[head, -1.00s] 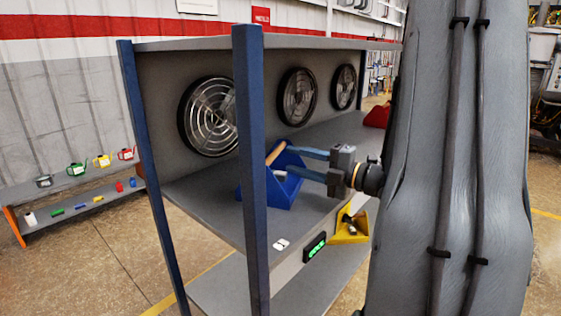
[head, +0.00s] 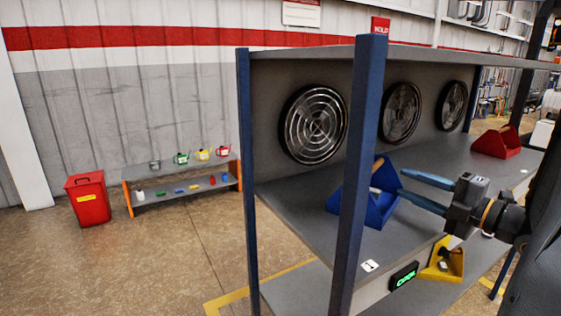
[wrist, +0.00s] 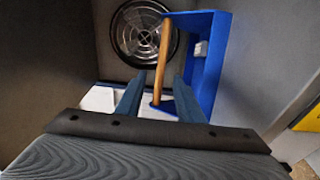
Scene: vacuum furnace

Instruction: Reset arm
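My gripper (head: 403,182) is open, its two blue fingers spread apart and pointing left at the blue bin (head: 378,208) on the upper shelf. The fingertips are close by the bin's right side; I cannot tell whether they touch it. A wooden rod (head: 384,176) lies across the bin. In the wrist view the gripper (wrist: 158,88) shows the rod (wrist: 162,55) beyond and between the fingers, with no finger visibly closed on it. The blue bin also shows in the wrist view (wrist: 208,60).
Blue posts (head: 361,170) frame the rack, with round fans (head: 315,124) at its back. A red bin (head: 495,143) stands farther right on the shelf. A yellow bin (head: 443,262) and a green-lit display (head: 404,276) are lower. A red trash can (head: 88,200) stands left, with open floor before it.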

